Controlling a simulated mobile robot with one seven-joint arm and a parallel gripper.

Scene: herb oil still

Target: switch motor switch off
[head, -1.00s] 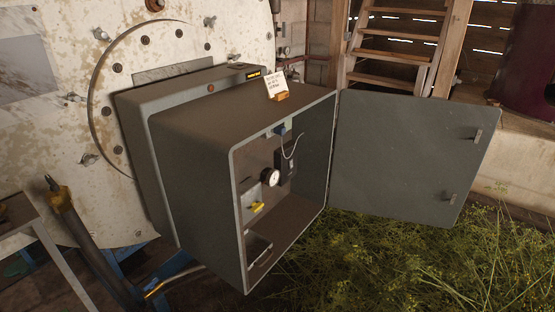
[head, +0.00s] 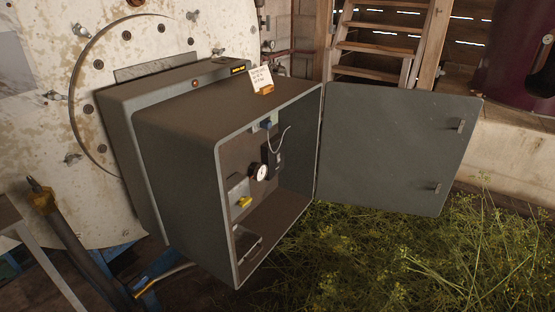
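A grey metal control cabinet (head: 180,122) stands open against the pale tank. Its door (head: 396,150) is swung wide to the right. Inside, a yellow handle (head: 244,202) sits on a small grey box (head: 237,188); it looks like a switch, but I cannot read any label or tell its setting. Beside it are a round white gauge (head: 260,172) and a black box (head: 273,158) with a pale cable. I cannot tell for certain which part is the motor switch. My gripper is not in view.
A handwritten card (head: 261,78) stands on the cabinet top. Cut herbs (head: 400,250) cover the floor in front and to the right. A thick dark hose or pole (head: 70,235) leans at lower left. Wooden steps (head: 382,45) and a dark red vessel (head: 518,50) are behind.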

